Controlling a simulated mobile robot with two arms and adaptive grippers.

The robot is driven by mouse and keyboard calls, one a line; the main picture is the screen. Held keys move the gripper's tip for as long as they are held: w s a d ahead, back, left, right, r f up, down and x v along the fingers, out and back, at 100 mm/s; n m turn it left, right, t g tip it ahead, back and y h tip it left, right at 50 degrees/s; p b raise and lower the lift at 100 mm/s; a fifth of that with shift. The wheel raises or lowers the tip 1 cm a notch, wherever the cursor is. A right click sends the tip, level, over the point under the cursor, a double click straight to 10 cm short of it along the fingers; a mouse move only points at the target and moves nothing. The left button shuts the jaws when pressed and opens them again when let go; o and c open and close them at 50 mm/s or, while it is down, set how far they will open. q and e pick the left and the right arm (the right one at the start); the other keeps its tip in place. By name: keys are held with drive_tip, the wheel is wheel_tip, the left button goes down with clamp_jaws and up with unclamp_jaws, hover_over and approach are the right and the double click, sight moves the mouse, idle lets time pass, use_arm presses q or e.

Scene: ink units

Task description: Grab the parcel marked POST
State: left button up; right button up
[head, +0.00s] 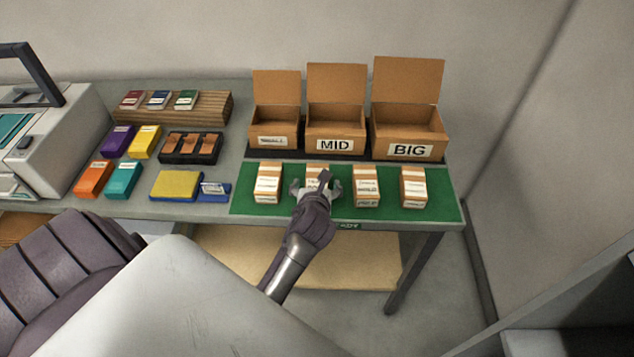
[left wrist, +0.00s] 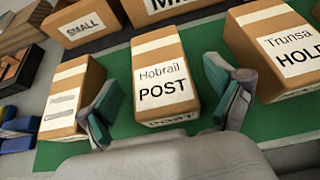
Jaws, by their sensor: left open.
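The POST parcel is a brown box with a white label reading "Hobrail POST", in the middle of the left wrist view (left wrist: 160,75). In the head view this parcel (head: 317,169) is second from the left on the green mat (head: 341,208), partly hidden by my gripper. My left gripper (head: 316,188) is open at the parcel's near end. In the left wrist view its fingers (left wrist: 166,105) stand on either side of the parcel, with small gaps. Nothing is held. My right gripper is not seen.
A parcel (head: 268,183) stands to the left, and the HOLD parcel (head: 366,186) to the right, close to my fingers. Another parcel (head: 413,188) is farther right. Open boxes marked SMALL (head: 275,124), MID (head: 336,128) and BIG (head: 408,134) stand behind.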

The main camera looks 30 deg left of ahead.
use_arm(q)
drive_tip(key=shift+x, duration=1.5)
drive_tip(key=shift+d, duration=0.1)
drive_tip(key=c, duration=1.4)
